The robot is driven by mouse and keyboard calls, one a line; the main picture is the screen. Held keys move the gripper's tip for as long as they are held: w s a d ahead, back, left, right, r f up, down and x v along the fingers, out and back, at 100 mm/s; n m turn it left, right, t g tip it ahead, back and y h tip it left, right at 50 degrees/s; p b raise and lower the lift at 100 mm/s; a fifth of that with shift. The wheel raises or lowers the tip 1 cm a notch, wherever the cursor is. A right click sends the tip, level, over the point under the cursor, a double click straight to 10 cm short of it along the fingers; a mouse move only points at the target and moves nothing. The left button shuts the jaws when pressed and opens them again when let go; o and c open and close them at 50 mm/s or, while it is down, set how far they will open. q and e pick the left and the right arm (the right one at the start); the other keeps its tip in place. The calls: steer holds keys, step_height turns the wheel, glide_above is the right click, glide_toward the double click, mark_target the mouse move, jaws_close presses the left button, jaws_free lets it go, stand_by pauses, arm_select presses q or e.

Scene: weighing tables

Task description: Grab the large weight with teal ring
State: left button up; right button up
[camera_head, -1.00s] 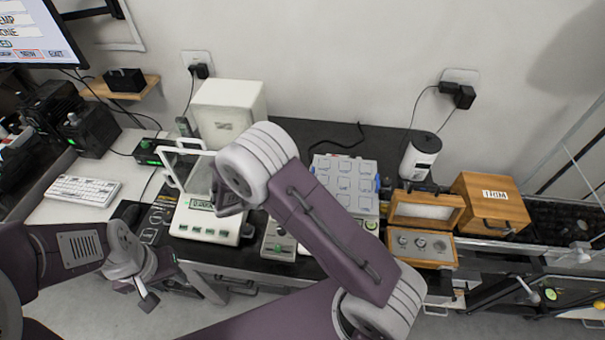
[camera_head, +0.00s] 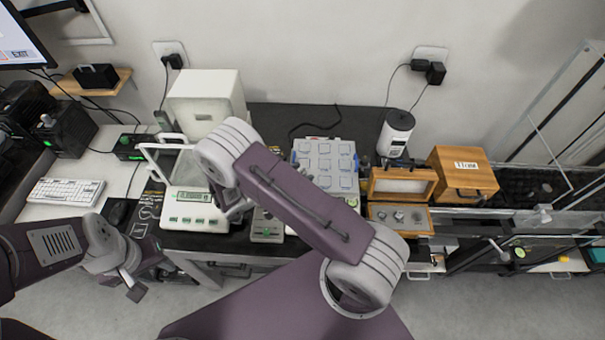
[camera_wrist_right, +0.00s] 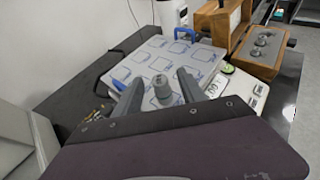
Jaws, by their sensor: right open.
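My right gripper (camera_head: 235,208) is beside the balance in the head view, with its fingers apart. In the right wrist view its two fingers (camera_wrist_right: 160,92) flank a grey knobbed piece that looks like a weight (camera_wrist_right: 160,84). I cannot tell whether they touch it, and no teal ring shows on it. Several small metal weights sit in the open wooden case (camera_head: 427,226), which also shows in the wrist view (camera_wrist_right: 257,58). No teal ring can be made out there. My left gripper (camera_head: 131,284) hangs low at the left, away from the weights; its jaws are too small to judge.
The white balance (camera_head: 195,220) with a lit display stands left of my right gripper. A grey device with a green button (camera_head: 267,232) and a pale tray with blue-outlined squares (camera_head: 326,150) are close by. A wooden box (camera_head: 466,178) stands right. Floor is clear in front.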

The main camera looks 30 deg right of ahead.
steer(key=shift+x, duration=1.1)
steer(key=shift+a, duration=0.15)
jaws_close()
